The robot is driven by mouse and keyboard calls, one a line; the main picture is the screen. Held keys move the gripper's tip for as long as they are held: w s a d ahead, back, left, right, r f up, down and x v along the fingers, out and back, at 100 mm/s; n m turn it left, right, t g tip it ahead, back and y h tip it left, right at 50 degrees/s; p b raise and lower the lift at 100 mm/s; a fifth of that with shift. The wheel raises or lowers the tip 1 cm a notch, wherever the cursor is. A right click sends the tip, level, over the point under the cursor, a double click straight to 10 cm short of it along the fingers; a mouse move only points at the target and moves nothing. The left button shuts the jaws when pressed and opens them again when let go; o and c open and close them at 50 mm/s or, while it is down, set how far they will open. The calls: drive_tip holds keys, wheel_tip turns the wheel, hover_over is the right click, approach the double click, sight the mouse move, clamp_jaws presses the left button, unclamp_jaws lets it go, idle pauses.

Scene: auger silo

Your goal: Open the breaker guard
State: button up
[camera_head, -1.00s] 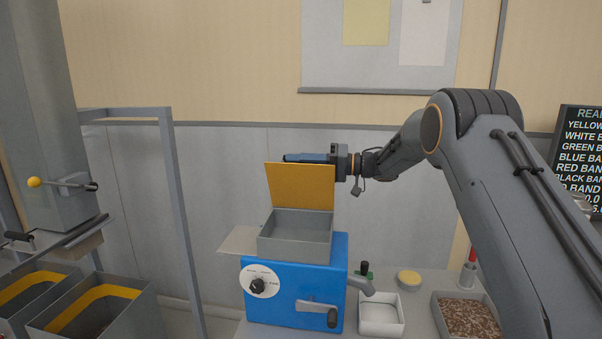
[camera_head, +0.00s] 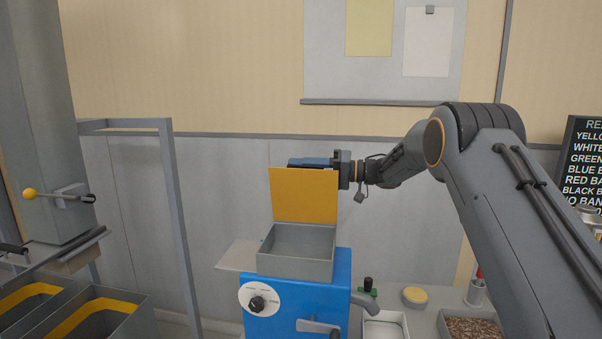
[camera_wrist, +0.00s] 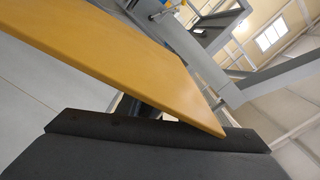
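The breaker guard, a flat yellow plate (camera_head: 304,196), stands close to upright at the back edge of the grey open-topped tray (camera_head: 296,264) on the blue machine (camera_head: 322,293). The tray's inside is uncovered and looks empty. My gripper (camera_head: 308,162) reaches in from the right, level with the guard's top edge and partly hidden behind it. In the wrist view the yellow guard (camera_wrist: 125,65) crosses diagonally, close to a broad dark finger (camera_wrist: 150,150). Contact is not clear, and the gap between the fingers is hidden.
A grey frame post (camera_head: 180,230) and bins (camera_head: 110,318) with yellow bands stand at left. A white tray (camera_head: 397,321), a yellow-topped jar (camera_head: 414,297) and a tray of brown grains (camera_head: 472,328) stand right of the machine. Wall space above the guard is clear.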

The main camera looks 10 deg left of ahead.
drive_tip(key=shift+o, duration=0.7)
drive_tip(key=shift+d+f, duration=0.1)
drive_tip(key=shift+d, duration=0.1)
drive_tip(key=d+b, duration=0.3)
drive_tip(key=d, duration=0.4)
drive_tip(key=shift+s+d, duration=0.15)
drive_tip(key=shift+d, duration=0.05)
